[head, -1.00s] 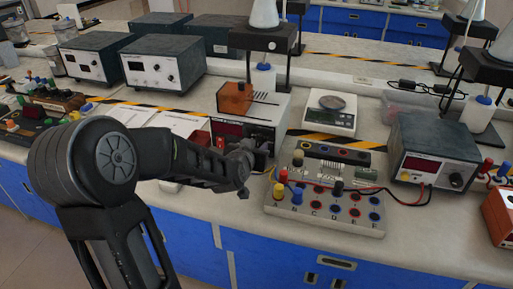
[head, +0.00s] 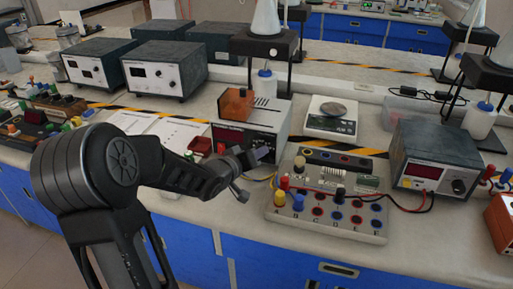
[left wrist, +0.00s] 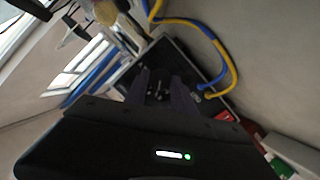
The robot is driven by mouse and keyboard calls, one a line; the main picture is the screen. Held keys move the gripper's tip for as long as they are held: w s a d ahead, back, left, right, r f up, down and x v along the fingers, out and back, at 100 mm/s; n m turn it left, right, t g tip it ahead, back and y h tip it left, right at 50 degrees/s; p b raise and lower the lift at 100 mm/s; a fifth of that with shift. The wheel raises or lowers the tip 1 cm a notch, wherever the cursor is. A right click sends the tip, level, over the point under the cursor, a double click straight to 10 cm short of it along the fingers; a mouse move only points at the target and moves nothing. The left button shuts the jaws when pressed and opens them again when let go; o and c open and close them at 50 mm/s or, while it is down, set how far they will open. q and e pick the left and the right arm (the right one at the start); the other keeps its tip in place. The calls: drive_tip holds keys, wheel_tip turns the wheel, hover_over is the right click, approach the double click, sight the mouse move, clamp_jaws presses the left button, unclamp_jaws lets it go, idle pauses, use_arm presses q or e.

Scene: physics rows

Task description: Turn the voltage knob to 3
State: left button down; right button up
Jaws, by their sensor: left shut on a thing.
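The power supply (head: 282,119) stands mid-bench, a pale-edged box with a dark front and a red display (head: 229,136). My left gripper (head: 264,154) is at the right part of its front. In the left wrist view, the two fingers (left wrist: 161,92) are on either side of a small dark knob (left wrist: 157,87) on the black front panel. They are shut on it. The knob's pointer and scale cannot be read, and in the head view my gripper hides the knob. My right gripper is not in view.
A grey socket board (head: 328,222) with coloured plugs stands just right of my gripper. Blue and yellow cables (left wrist: 222,50) run from the panel close to the fingers. A scale (head: 331,118) and another supply (head: 433,160) stand farther right. White papers (head: 160,130) lie left.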

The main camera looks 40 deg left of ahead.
use_arm(q)
drive_tip(key=shift+n, duration=0.4)
drive_tip(key=shift+a, duration=0.1)
drive_tip(key=c, duration=1.1)
unclamp_jaws()
drive_tip(key=shift+o, duration=0.2)
drive_tip(key=p+v, duration=0.1)
drive_tip(key=v, duration=0.6)
drive_tip(key=shift+s, duration=0.4)
drive_tip(key=shift+r, duration=0.1)
